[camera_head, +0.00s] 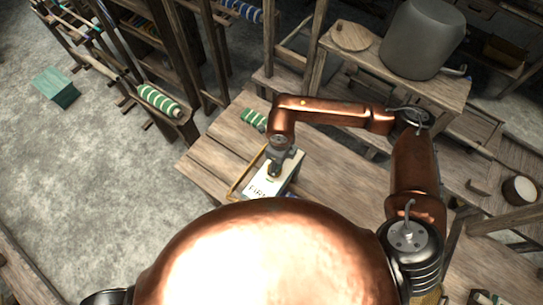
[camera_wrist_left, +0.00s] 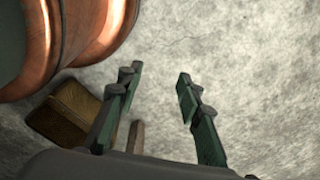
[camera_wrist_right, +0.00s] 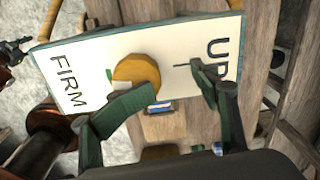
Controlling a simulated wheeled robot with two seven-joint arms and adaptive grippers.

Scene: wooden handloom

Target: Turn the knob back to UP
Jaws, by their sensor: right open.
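The white plate (camera_wrist_right: 95,50) lies under my right gripper, with FIRM at its left end and UP at its right end in the right wrist view. It also shows in the head view (camera_head: 259,186). A round ochre knob (camera_wrist_right: 140,70) sits on the plate between the words, with a pale mark at its lower left. My right gripper (camera_wrist_right: 176,84) is open; its left finger overlaps the knob's lower edge, and its right finger is near UP. I cannot tell whether either finger touches. My left gripper (camera_wrist_left: 157,85) is open and empty above the floor.
The plate is on a wooden bench (camera_head: 225,150) beside a green-striped roll (camera_head: 254,119). A grey pot (camera_head: 422,40) and a round wooden lid (camera_head: 351,36) stand on a higher shelf. A brown block (camera_wrist_left: 65,112) shows near my left gripper. The floor (camera_head: 110,190) at left is mostly clear.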

